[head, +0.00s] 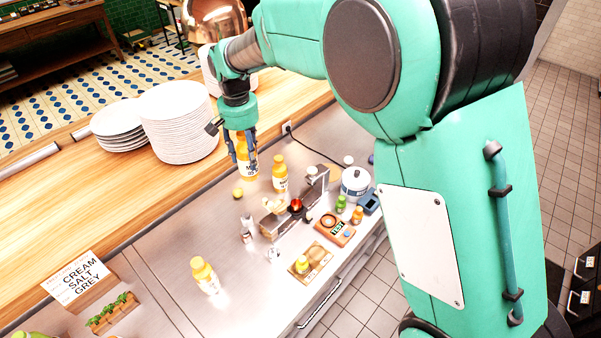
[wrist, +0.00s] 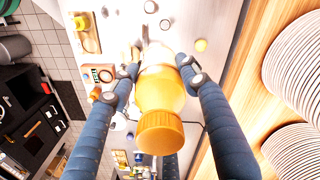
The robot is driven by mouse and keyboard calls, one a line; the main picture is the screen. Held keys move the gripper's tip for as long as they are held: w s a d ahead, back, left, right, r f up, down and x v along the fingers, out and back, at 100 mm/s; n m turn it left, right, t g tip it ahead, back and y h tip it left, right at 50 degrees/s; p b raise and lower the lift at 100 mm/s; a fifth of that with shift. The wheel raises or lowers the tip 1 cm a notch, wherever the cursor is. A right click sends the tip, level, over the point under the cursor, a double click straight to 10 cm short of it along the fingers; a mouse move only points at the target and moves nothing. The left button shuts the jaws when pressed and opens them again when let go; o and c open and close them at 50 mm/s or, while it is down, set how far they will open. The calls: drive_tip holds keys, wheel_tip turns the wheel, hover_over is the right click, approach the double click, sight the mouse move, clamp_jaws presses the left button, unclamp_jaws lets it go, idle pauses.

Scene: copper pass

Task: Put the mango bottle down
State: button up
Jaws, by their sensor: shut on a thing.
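The mango bottle (head: 248,168), yellow-orange with a white label, is upright between the fingers of my gripper (head: 243,158), over the steel counter beside the wooden ledge. In the wrist view my gripper (wrist: 160,70) is shut on the bottle (wrist: 160,92), one dark blue finger on each side. Its orange cap points toward the camera. The fingers partly cover the bottle in the head view. I cannot tell whether its base touches the counter. Two similar bottles stand apart on the counter, one (head: 280,174) just right of it and one (head: 205,275) nearer the front.
A caddy (head: 270,226), wooden board (head: 312,262) and white pot (head: 355,182) stand right of the bottles. The steel counter (head: 180,235) is clear at left centre.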

drive_tip(key=w+d+f, duration=0.1)
drive_tip(key=w+d, duration=0.8)
drive_tip(key=w, duration=0.3)
drive_tip(key=w+d+f, duration=0.2)
drive_tip(key=w+d, duration=0.6)
drive_tip(key=w, duration=0.3)
wheel_tip(320, 180, down, 10)
drive_tip(key=shift+f, duration=0.15)
drive_tip(key=shift+f, duration=0.1)
wheel_tip(320, 180, down, 6)
drive_tip(key=shift+f+b, duration=0.35)
drive_tip(key=shift+f, duration=1.6)
